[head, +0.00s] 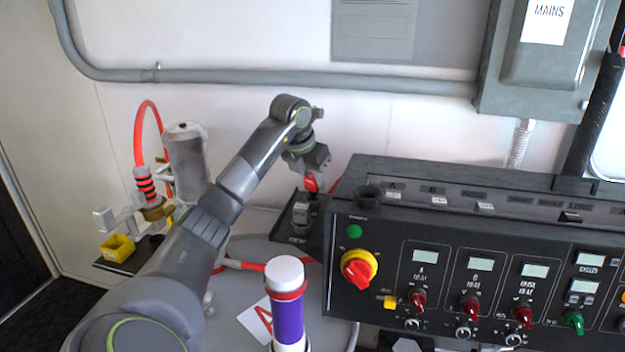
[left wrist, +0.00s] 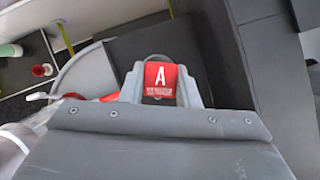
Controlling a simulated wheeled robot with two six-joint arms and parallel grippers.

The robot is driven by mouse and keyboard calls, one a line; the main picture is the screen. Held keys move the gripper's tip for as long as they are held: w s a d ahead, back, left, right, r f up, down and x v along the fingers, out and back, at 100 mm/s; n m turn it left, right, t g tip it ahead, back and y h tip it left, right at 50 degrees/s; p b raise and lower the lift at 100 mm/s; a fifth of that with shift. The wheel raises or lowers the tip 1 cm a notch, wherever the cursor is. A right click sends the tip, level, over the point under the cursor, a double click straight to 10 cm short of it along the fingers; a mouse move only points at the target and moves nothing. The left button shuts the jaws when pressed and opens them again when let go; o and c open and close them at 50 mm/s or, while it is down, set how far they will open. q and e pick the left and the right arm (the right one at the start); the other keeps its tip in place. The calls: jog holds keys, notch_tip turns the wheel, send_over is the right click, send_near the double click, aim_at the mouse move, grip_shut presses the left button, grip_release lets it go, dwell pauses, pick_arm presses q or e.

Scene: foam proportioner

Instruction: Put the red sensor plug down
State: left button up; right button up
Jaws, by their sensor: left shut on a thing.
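My left gripper (head: 310,178) reaches in from the left and hangs just left of the black control panel. It is shut on the red sensor plug (head: 312,186), whose small red part shows below the jaws in the head view. A small dark shelf (head: 288,228) with a grey fitting (head: 301,210) lies below the gripper. I cannot tell whether the plug touches the fitting. My right gripper is not in view.
The control panel (head: 470,255) with knobs and displays fills the right. A purple cylinder with a white cap (head: 288,312) stands in front on a grey round top. A pump with a red hose (head: 140,130) and a yellow cup (head: 117,248) are at the left.

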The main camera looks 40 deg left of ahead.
pick_arm(q)
jog(key=shift+f, duration=0.85)
jog(key=shift+a, duration=0.1)
jog(key=shift+f, duration=0.25)
jog(key=o, duration=1)
jog(key=shift+c, duration=0.2)
